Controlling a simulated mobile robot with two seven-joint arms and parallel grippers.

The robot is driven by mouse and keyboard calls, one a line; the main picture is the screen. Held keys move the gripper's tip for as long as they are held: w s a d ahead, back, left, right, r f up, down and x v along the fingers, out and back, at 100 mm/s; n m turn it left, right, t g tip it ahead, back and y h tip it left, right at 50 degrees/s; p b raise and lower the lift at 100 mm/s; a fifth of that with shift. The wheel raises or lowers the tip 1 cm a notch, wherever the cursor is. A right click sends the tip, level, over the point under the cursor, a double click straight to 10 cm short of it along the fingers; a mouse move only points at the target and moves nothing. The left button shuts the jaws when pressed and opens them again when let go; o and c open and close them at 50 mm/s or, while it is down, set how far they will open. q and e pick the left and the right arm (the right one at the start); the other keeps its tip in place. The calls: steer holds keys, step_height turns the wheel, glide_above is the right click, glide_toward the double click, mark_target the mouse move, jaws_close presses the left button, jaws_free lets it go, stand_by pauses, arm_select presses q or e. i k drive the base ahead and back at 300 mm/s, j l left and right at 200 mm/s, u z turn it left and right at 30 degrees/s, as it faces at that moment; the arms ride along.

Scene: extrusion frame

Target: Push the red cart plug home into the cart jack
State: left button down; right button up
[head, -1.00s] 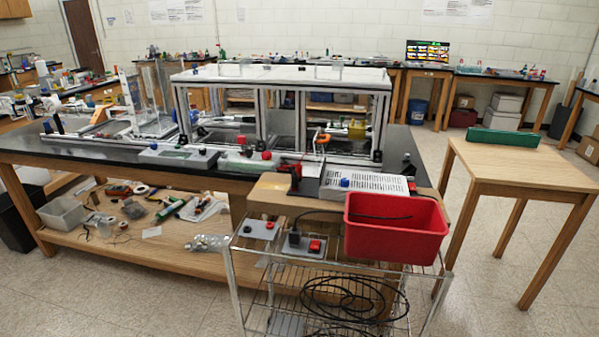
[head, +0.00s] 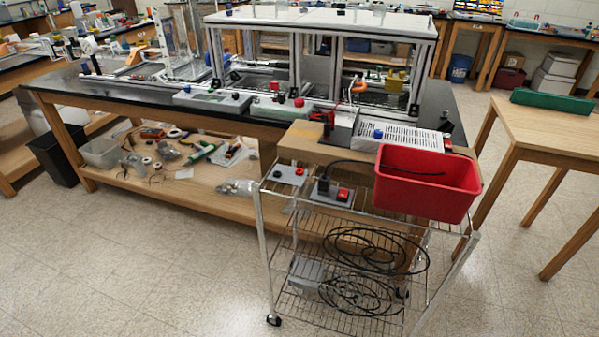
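A wire cart (head: 270,210) stands in front of the bench. On its top shelf, a grey box (head: 328,199) carries an upright black part (head: 322,186) and a red block (head: 343,194) side by side. A second, smaller grey box (head: 287,174) beside it has a dark knob and a small red part. Which of these is the red cart plug or the cart jack, and whether they are mated, is too small to tell. A black cable (head: 372,163) runs from near the black part into the red bin. Neither of my grippers is in view.
The red bin (head: 425,195) fills the cart top's right side. Coiled black cables (head: 365,250) lie on lower shelves. Behind stand a bench (head: 120,95) with an extrusion frame (head: 300,60) and a white slotted box (head: 405,138). A wooden table (head: 550,122) is at right. Floor at front left is clear.

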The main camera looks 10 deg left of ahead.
mark_target(331, 117)
steer(key=z, duration=0.55)
steer(key=j+z, duration=0.2)
steer(key=z, duration=0.15)
steer(key=j+z, duration=0.2)
steer(key=z, duration=0.2)
steer(key=j+z, duration=0.35)
steer(key=k+j+z, duration=0.1)
steer(key=j+z, duration=0.15)
steer(key=j, duration=0.15)
steer(key=k+j+z, duration=0.1)
steer(key=j+z, duration=0.2)
steer(key=k+j, duration=0.15)
steer(key=j, duration=0.25)
steer(key=k+j+z, duration=0.1)
steer(key=j, duration=0.25)
steer(key=k+j, duration=0.2)
steer(key=j, duration=0.15)
steer(key=k+j, duration=0.2)
steer(key=j, duration=0.2)
steer(key=z, duration=0.05)
